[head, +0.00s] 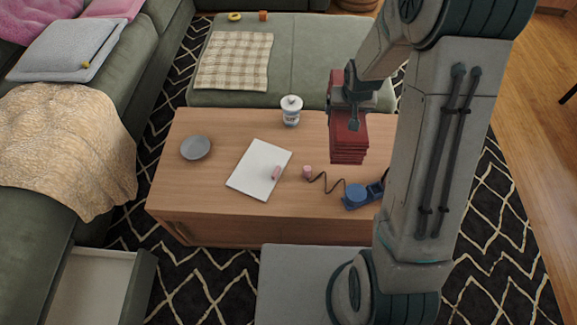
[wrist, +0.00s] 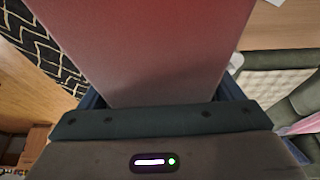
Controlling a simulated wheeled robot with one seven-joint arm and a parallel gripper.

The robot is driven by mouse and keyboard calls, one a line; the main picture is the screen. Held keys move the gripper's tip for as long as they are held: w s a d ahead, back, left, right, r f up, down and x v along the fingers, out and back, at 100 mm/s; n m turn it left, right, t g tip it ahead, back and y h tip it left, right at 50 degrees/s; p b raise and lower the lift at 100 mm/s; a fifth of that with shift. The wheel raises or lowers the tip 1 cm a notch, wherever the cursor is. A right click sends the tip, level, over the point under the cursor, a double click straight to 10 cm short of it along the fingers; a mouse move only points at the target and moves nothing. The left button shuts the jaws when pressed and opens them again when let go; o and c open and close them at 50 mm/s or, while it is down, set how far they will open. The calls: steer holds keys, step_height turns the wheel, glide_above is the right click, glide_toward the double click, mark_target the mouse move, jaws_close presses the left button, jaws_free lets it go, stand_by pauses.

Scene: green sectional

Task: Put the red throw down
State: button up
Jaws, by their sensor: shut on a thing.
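The red throw (head: 348,146) is a folded, layered bundle. My gripper (head: 352,100) is shut on it and holds it over the right part of the wooden coffee table (head: 215,220) in the head view. In the wrist view the throw (wrist: 150,45) fills the middle, running away from the jaws (wrist: 165,105). I cannot tell exactly how high it hangs above the table. My arm hides the table's right end.
The table holds a grey plate (head: 195,147), white paper (head: 252,172), a lidded white jar (head: 291,110), pink pieces and a blue corded object (head: 357,195). A green ottoman (head: 305,65) with a checked cloth (head: 235,60) stands behind. An open drawer (head: 100,285) is at lower left.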

steer(key=b+x, duration=0.2)
steer(key=b, duration=0.1)
steer(key=b+x, duration=0.3)
steer(key=b, duration=0.1)
steer(key=a+b+x, duration=0.1)
steer(key=b+x, duration=0.1)
steer(key=b, duration=0.1)
steer(key=shift+w+a+f+b, duration=0.1)
steer(key=shift+w+f+b, duration=0.05)
steer(key=shift+f+b, duration=0.2)
steer(key=shift+w+a+f+b, duration=0.15)
steer(key=shift+w+f+b, duration=0.15)
steer(key=shift+b, duration=0.7)
step_height(320, 180, down, 10)
steer(key=b, duration=0.3)
steer(key=shift+b, duration=0.4)
steer(key=shift+f, duration=0.2)
steer(key=o, duration=1.2)
steer(key=shift+s, duration=0.1)
steer(key=shift+r, duration=0.15)
